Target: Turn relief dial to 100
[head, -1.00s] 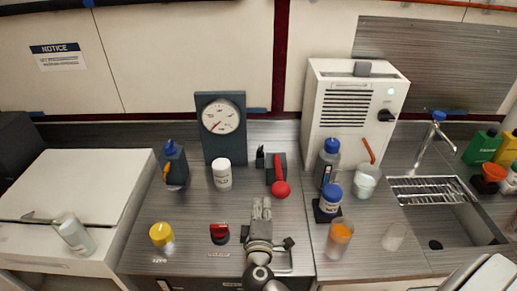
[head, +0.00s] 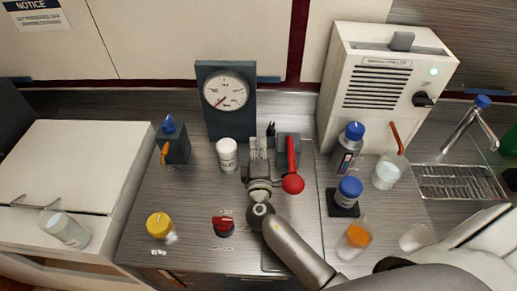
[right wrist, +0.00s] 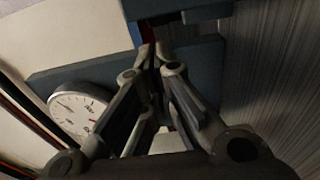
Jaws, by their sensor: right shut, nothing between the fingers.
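A round gauge (head: 226,91) with a white face and red needle stands on a dark blue panel at the back; it also shows at the left in the right wrist view (right wrist: 78,112). A red knob (head: 226,226) on a dark base sits near the counter's front, and a yellow knob-like piece (head: 159,224) is to its left. I cannot read which one is the relief dial. My right gripper (head: 258,142) is shut and empty, between the white-capped bottle and the red lever; its fingers fill the middle of the right wrist view (right wrist: 155,65). My left gripper is not in view.
A red lever (head: 292,182) on a grey block is close to the right of my gripper. A white-capped bottle (head: 227,155) is close on its left. A blue-topped dispenser (head: 171,145), blue-capped bottles (head: 348,190) and a white machine (head: 385,85) stand around.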

